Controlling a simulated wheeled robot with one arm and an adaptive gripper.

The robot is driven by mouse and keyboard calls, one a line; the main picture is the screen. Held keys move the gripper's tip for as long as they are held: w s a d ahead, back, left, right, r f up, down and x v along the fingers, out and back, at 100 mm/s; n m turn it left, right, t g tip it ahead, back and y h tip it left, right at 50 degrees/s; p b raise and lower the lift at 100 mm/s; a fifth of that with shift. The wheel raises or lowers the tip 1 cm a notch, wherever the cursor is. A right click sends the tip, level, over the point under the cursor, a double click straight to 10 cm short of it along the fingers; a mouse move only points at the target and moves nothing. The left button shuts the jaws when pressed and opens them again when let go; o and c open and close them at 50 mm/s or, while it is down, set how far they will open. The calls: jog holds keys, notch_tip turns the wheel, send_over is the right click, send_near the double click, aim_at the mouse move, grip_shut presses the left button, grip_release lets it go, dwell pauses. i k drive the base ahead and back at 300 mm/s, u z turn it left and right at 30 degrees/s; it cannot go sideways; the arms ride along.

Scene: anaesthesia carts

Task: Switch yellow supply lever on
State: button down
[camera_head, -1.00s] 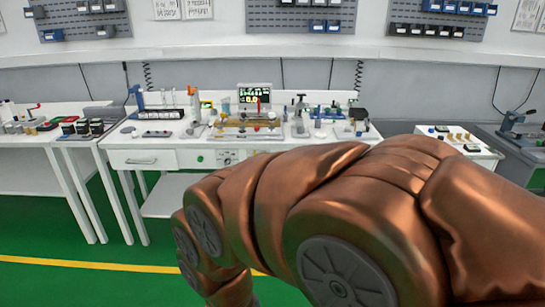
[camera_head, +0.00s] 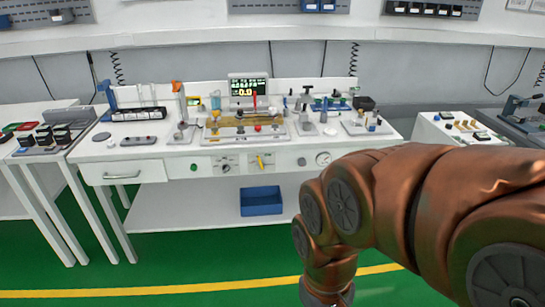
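The yellow supply lever (camera_head: 260,162) is on the white front panel of the middle workbench, right of a black dial and left of a grey knob. It looks tilted slightly from upright; its exact setting is too small to read. My copper-coloured arm reaches in from the right and bends down in front of the bench, well to the right of the lever and apart from it. The end of the arm runs off the bottom edge, so my gripper's fingers are not visible.
The workbench (camera_head: 150,168) carries a lit display (camera_head: 248,88), a brass fixture and several instruments. Its front panel has a green button (camera_head: 194,167) and a round gauge (camera_head: 323,158). A blue bin (camera_head: 261,201) sits on the lower shelf. Green floor in front is clear.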

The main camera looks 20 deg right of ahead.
aim_at(261, 165)
jog(key=u, duration=0.05)
jog(key=i, duration=0.6)
jog(key=u, duration=0.8)
jog(key=i, duration=0.4)
jog(key=u, duration=0.4)
